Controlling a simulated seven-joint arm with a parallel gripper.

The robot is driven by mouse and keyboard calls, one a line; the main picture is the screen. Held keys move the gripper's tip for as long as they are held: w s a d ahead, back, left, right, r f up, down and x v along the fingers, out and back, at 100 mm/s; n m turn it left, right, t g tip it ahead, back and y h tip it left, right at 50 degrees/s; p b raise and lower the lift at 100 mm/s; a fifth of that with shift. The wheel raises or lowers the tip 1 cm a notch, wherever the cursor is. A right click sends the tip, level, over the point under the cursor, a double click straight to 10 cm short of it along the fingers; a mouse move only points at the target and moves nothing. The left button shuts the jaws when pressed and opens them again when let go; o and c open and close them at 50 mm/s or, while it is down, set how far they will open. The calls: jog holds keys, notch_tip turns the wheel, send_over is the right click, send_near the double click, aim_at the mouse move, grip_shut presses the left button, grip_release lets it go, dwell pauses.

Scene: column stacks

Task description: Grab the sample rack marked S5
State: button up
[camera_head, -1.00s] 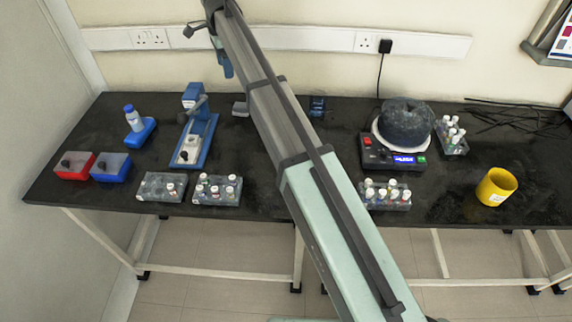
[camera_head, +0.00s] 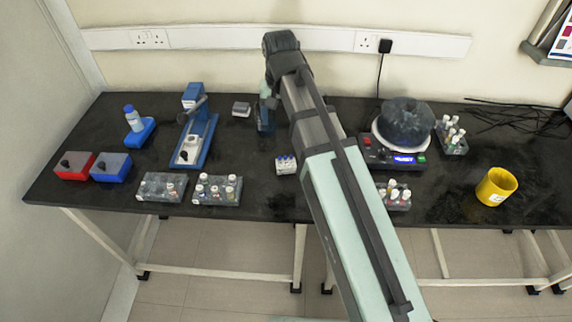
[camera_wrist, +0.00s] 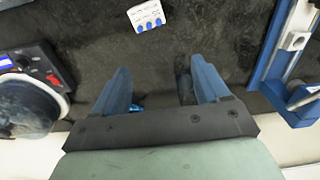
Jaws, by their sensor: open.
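Several grey sample racks with capped vials stand on the black bench: one at front left (camera_head: 162,187), one beside it (camera_head: 215,190), one at front right (camera_head: 398,203) partly hidden by my arm, and one at back right (camera_head: 452,145). No S5 mark is readable on any of them. My gripper (camera_wrist: 160,75) is open over the bench with blue fingers and nothing held. In the head view it is near the back middle, away from the racks. No grey rack shows in the wrist view.
A small white block with blue tops (camera_head: 286,165) sits mid-bench; it also shows in the wrist view (camera_wrist: 147,16). A blue stand (camera_head: 195,142) is to the left. A dark round device (camera_head: 405,125) and yellow cup (camera_head: 496,187) are to the right.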

aim_at(284, 163)
jog(key=shift+s+d+f+n, duration=0.2)
jog(key=shift+s+f+n, duration=0.35)
jog(key=shift+f+n, duration=2.3)
jog(key=shift+s+d+f+n, duration=0.2)
jog(key=shift+s+f+n, duration=0.3)
jog(key=shift+f+n, duration=2.35)
jog(key=shift+s+d+f+n, duration=0.2)
jog(key=shift+s+f+n, duration=0.35)
jog(key=shift+f+n, duration=2.3)
notch_tip(284, 163, up, 2)
jog(key=shift+r+n, duration=0.25)
jog(key=shift+n, duration=1)
jog(key=shift+c, duration=0.2)
jog(key=c, duration=1.1)
jog(key=shift+r, duration=0.15)
